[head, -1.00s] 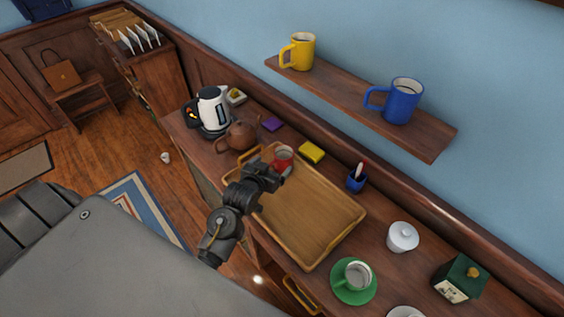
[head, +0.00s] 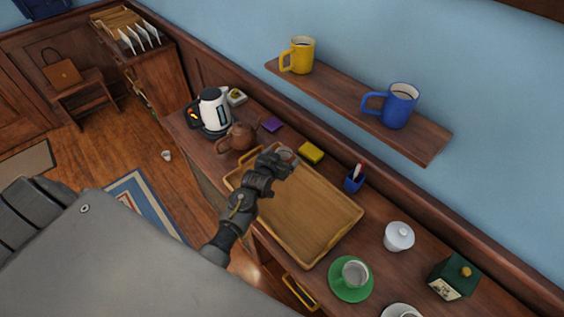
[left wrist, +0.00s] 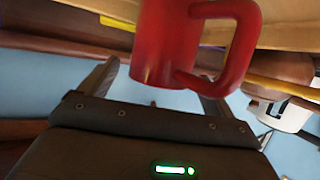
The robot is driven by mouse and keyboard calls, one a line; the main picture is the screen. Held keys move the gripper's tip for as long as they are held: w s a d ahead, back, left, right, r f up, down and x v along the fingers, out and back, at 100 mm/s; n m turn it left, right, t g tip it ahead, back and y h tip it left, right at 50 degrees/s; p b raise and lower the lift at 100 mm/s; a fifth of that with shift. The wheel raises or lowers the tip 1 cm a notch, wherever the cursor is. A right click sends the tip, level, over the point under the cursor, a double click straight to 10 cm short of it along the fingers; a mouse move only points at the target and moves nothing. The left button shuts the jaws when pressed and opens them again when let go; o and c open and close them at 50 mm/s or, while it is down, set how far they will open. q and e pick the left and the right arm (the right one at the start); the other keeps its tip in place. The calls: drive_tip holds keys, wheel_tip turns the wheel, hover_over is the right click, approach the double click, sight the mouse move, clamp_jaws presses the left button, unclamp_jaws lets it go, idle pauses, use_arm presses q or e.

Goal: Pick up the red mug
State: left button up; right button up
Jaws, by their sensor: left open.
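The red mug (head: 286,153) stands at the far end of the wooden tray (head: 318,243), mostly hidden behind my left gripper (head: 284,162) in the head view. In the left wrist view the red mug (left wrist: 163,45) is large and close, its handle toward the right. The open fingers of my left gripper (left wrist: 158,92) show on either side of the mug's lower part in that picture. I cannot tell whether they touch it. My right gripper is not in view.
A brown teapot (head: 240,136) and white kettle (head: 214,110) stand left of the tray. A yellow block (head: 311,153) and blue pen cup (head: 354,181) lie behind it. The shelf (head: 345,98) above holds yellow and blue mugs.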

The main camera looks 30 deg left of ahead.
use_arm(q)
drive_tip(key=c, duration=1.6)
drive_tip(key=shift+o, duration=0.2)
drive_tip(key=shift+r, duration=0.15)
drive_tip(key=shift+r+p, duration=0.55)
drive_tip(key=shift+p, duration=0.1)
drive_tip(key=s+d+r+p, duration=0.2)
drive_tip(key=s+d+r, duration=0.3)
drive_tip(key=s+r, duration=0.6)
drive_tip(key=shift+v, duration=1.1)
